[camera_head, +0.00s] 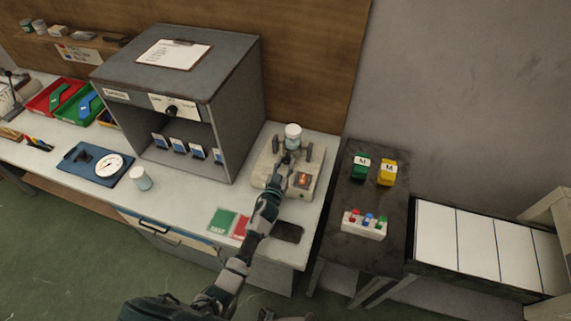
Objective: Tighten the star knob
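My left arm reaches up from the bottom of the head view. Its gripper (286,165) is over a beige bench device (265,177) on the right part of the white bench. The device has dark upright parts, a white-topped jar or cap (293,131) at its back and a small lit orange panel (303,180) at its front right. I cannot make out a star knob for certain; the gripper covers the middle of the device. The fingers are too small and dark to tell whether they are open or shut. My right gripper is not in view.
A grey cabinet (250,85) with a black dial stands left of the device. Green and red cards (222,221) and a dark flat object (287,232) lie in front. A dark side table (345,190) at right holds green and yellow blocks and a white rack.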

